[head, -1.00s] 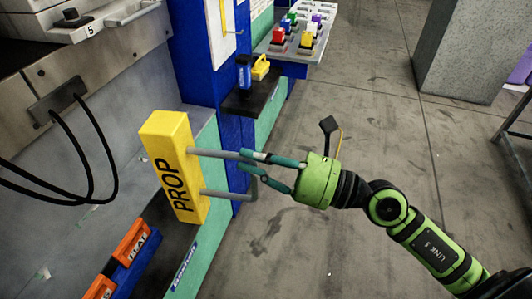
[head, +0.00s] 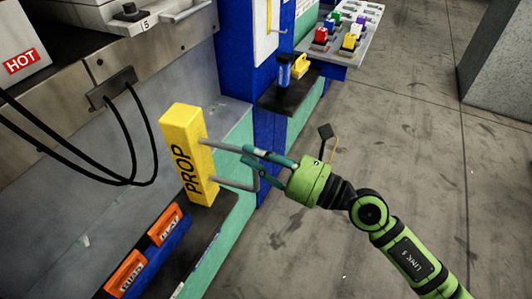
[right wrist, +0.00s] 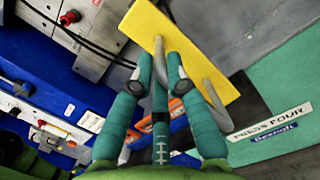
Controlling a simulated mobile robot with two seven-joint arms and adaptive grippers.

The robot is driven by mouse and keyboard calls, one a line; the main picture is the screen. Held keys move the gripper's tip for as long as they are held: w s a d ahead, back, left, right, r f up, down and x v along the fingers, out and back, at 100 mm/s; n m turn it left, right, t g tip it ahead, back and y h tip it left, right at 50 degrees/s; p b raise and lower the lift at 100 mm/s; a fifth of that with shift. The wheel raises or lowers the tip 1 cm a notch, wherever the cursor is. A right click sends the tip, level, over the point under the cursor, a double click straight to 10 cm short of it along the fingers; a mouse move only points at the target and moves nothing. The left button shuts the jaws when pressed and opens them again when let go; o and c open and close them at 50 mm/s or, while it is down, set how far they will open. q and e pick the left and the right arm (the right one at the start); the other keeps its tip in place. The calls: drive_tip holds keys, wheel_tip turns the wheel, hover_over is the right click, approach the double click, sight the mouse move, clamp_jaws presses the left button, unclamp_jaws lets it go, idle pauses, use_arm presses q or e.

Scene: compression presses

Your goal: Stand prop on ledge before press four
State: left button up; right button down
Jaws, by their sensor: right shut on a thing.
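The prop (head: 188,150) is a tall yellow block marked PROP with a grey bar handle (head: 237,184). It stands roughly upright at the far end of the dark ledge (head: 205,232), in front of the press. I cannot tell whether its base touches the ledge. My right gripper (head: 252,160) is shut on the handle from the right side. The right wrist view also shows the yellow prop (right wrist: 212,68), with the handle between the fingers. A PRESS FOUR label (right wrist: 270,122) is on the green front there. My left gripper is not in view.
Orange-fronted boxes (head: 166,222) sit on the near part of the ledge. Black cables (head: 150,150) hang left of the prop. A small black shelf (head: 285,97) holds a blue can and a yellow item. Open floor (head: 410,140) lies to the right.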

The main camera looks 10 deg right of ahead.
drive_tip(key=shift+x, duration=0.9)
drive_tip(key=shift+w+a+f, duration=0.45)
drive_tip(key=shift+a+f, duration=0.05)
drive_tip(key=shift+a, duration=0.15)
drive_tip(key=shift+w+a+f, duration=0.45)
drive_tip(key=shift+a+f, duration=0.05)
drive_tip(key=shift+a, duration=0.15)
drive_tip(key=shift+f+b, duration=0.4)
drive_tip(key=shift+f, duration=0.15)
